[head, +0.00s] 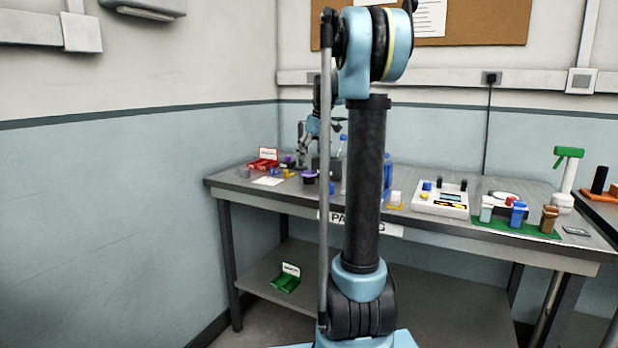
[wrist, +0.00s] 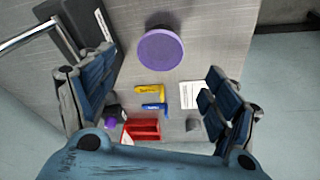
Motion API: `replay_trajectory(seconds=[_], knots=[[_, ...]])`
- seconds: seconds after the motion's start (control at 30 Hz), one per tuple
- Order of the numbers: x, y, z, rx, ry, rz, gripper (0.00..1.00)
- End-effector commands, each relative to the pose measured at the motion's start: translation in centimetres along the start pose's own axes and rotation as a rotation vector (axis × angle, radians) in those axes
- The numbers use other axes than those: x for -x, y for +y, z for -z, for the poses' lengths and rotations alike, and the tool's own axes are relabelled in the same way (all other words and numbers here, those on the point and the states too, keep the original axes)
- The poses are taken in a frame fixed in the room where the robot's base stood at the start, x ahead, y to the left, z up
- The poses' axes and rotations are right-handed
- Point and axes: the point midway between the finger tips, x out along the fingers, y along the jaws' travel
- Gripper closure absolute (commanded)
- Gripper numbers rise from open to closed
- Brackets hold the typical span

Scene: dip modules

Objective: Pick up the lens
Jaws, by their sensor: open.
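A round purple-faced disc (wrist: 160,49) with a dark body is the most lens-like thing, though I cannot be sure it is the lens. It lies on the grey table near the top of the wrist view. A purple-topped item, probably the same, shows in the head view (head: 309,174). My gripper (wrist: 160,66) is open and empty, its two blue-padded fingers wide apart on either side of the picture. The disc shows between and beyond the fingertips. In the head view my gripper (head: 303,152) is above the table's left part, partly hidden by my arm.
A red bin (wrist: 141,130), yellow piece (wrist: 149,91), blue piece (wrist: 153,107) and white card (wrist: 193,95) lie close by. A dark box (wrist: 82,28) stands at upper left. Blue bottle (head: 388,172) and white tray (head: 440,207) are further right. A table edge (wrist: 250,45) is at right.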

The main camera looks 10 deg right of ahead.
Motion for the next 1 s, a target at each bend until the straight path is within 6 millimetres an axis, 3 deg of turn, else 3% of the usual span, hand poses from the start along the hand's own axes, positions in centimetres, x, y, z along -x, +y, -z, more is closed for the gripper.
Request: replay_trajectory(seconds=[0.27,0.6,0.9,1.0], knots=[[-1.8,0.0,0.0,0.000,0.000,0.000,0.19],[-5.8,0.0,-0.1,0.000,0.001,0.000,0.19],[-6.2,0.0,-0.1,0.000,0.001,0.000,0.19],[-6.2,0.0,-0.1,0.000,0.001,0.000,0.42]])
